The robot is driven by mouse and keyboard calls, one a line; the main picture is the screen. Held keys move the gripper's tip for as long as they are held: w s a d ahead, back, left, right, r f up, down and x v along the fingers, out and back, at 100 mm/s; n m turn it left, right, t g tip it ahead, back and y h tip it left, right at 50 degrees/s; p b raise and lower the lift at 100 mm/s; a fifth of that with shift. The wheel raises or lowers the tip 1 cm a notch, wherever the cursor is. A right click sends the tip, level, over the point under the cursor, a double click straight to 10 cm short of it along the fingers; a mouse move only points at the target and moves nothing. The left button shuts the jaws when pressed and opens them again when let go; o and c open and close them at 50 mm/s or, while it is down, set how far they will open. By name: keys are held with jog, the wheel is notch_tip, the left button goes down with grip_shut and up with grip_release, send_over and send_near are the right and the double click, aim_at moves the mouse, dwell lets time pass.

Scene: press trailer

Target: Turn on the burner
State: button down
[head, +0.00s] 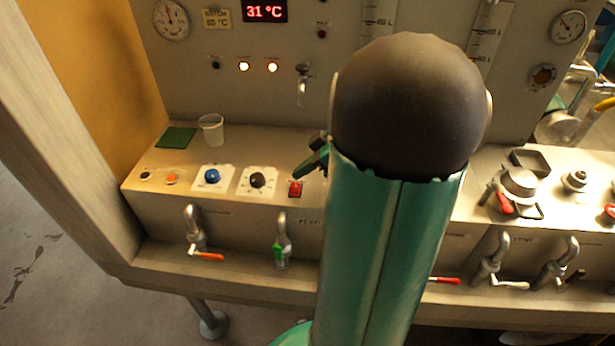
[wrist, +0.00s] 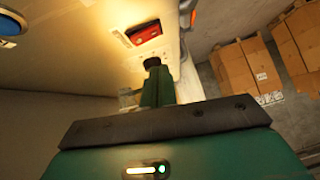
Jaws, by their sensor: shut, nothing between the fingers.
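A small red switch (head: 296,188) sits on the sloped control ledge, to the right of a black knob (head: 257,180) and a blue knob (head: 212,176). In the wrist view the red switch (wrist: 145,33) lies in a pale panel just beyond the fingertips. My gripper (head: 319,150) shows as dark green parts by the switch, partly hidden behind my arm. In the wrist view my gripper (wrist: 152,66) is shut and empty, its dark tips close to the switch. I cannot tell whether they touch the panel. No burner is clearly recognisable.
A clear cup (head: 211,130) and a green pad (head: 176,138) stand at the ledge's back left. Several taps, including one with an orange handle (head: 207,256), line the front. A red display (head: 265,11) reads 31 °C. Cardboard boxes (wrist: 235,70) stand right in the wrist view.

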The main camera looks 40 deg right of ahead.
jog(key=s+a+v, duration=0.1)
jog(key=v, duration=0.8)
jog(key=shift+s+r, duration=0.25)
jog(key=shift+r, duration=0.15)
jog(key=s+a+r+m+h, duration=0.1)
jog(key=a+m+h, duration=0.5)
jog(key=a, duration=2.2)
jog(key=shift+a+r+m+g, duration=0.35)
jog(key=shift+r+m+g, duration=0.05)
jog(key=shift+r+m, duration=0.1)
